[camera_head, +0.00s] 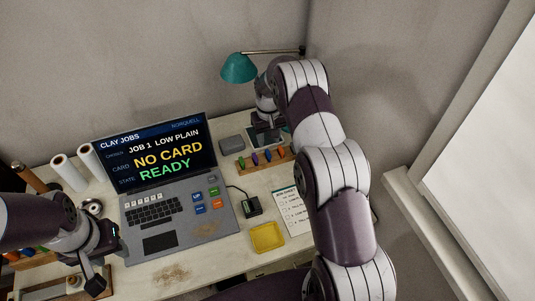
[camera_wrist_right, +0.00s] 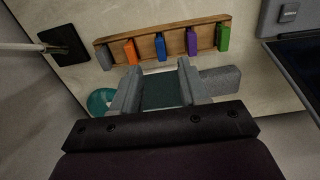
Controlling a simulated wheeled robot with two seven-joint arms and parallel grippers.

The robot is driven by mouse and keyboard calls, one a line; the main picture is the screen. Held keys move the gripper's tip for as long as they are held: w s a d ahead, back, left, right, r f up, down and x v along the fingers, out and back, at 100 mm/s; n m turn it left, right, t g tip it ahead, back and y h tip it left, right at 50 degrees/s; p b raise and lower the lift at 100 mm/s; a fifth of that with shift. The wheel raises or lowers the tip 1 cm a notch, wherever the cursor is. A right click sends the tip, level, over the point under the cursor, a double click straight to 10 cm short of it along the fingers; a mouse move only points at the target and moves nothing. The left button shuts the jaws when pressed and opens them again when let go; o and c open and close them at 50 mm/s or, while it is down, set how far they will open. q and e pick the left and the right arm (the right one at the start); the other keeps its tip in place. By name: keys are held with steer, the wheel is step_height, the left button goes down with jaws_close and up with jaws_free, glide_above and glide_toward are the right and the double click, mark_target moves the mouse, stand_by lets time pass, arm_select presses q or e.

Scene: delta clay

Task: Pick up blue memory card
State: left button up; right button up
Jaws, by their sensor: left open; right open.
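The blue memory card (camera_wrist_right: 161,47) stands upright in a wooden rack (camera_wrist_right: 115,57), between an orange card (camera_wrist_right: 130,52) and a purple card (camera_wrist_right: 192,41). In the head view the blue card (camera_head: 267,155) is small, in the rack's middle. My right gripper (camera_wrist_right: 158,82) is open, with nothing seen between its fingers. Its fingers are apart from the card, on the near side of the rack in the wrist view. In the head view my right arm partly hides this gripper. My left gripper (camera_head: 102,262) is open at the desk's left front, far from the rack.
The rack also holds a green card (camera_wrist_right: 222,37) and a grey card (camera_wrist_right: 104,58). A laptop (camera_head: 168,213) reads "NO CARD". A small black device (camera_head: 248,206), yellow tray (camera_head: 267,237) and job sheet (camera_head: 291,212) lie nearby. A teal lamp (camera_head: 239,68) overhangs the back.

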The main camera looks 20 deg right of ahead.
mark_target(268, 152)
step_height(268, 152, down, 5)
steer(key=shift+f+p, duration=0.15)
steer(key=shift+p, duration=0.6)
steer(key=shift+f, duration=0.5)
jaws_close()
